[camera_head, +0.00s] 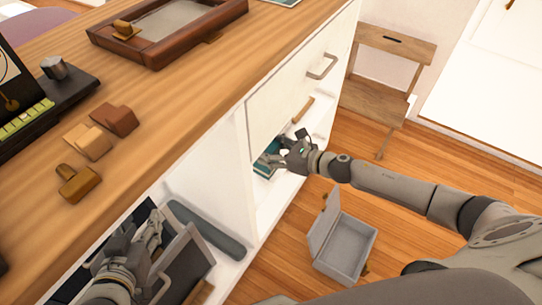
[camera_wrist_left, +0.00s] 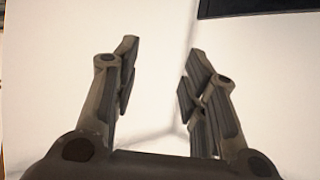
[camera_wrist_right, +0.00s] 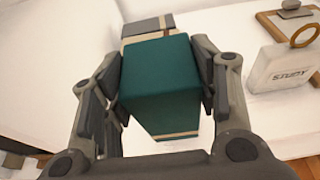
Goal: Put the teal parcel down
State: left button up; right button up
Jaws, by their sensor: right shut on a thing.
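The teal parcel (camera_wrist_right: 160,82), a box with a cream band near its lower edge, is between the two fingers of my right gripper (camera_wrist_right: 160,88) in the right wrist view. The gripper is shut on it. In the head view my right gripper (camera_head: 281,158) reaches into the white open shelf (camera_head: 284,192), with a bit of the teal parcel (camera_head: 264,164) showing. I cannot tell whether its underside touches the shelf. My left gripper (camera_head: 152,232) is at the lower left, over the open lower compartment. The left wrist view shows its fingers (camera_wrist_left: 158,85) apart and empty.
A grey box with a striped band (camera_wrist_right: 147,27) stands just beyond the parcel. A white "STUDY" holder (camera_wrist_right: 286,70) and a wooden clipboard (camera_wrist_right: 268,20) are to the right. An open grey case (camera_head: 342,245) lies on the floor. A wooden folding chair (camera_head: 385,75) stands beyond.

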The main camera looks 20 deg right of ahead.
notch_tip(320, 180, down, 3)
jog(key=shift+r+b, duration=0.15)
jog(key=shift+b, duration=0.45)
pick_arm(q)
jog(key=w+d+r+t+h, duration=0.1)
jog(key=w+r+t, duration=0.2)
jog(key=r, duration=0.3)
jog(key=shift+d+r+t, duration=0.15)
jog(key=shift+d+t, duration=0.2)
jog(key=shift+t, duration=0.15)
jog(key=shift+w+r, duration=0.1)
jog(key=shift+r, duration=0.1)
pick_arm(e)
jog(key=o, duration=1.6)
pick_arm(q)
jog(key=shift+d+r, duration=0.1)
jog(key=shift+r, duration=0.05)
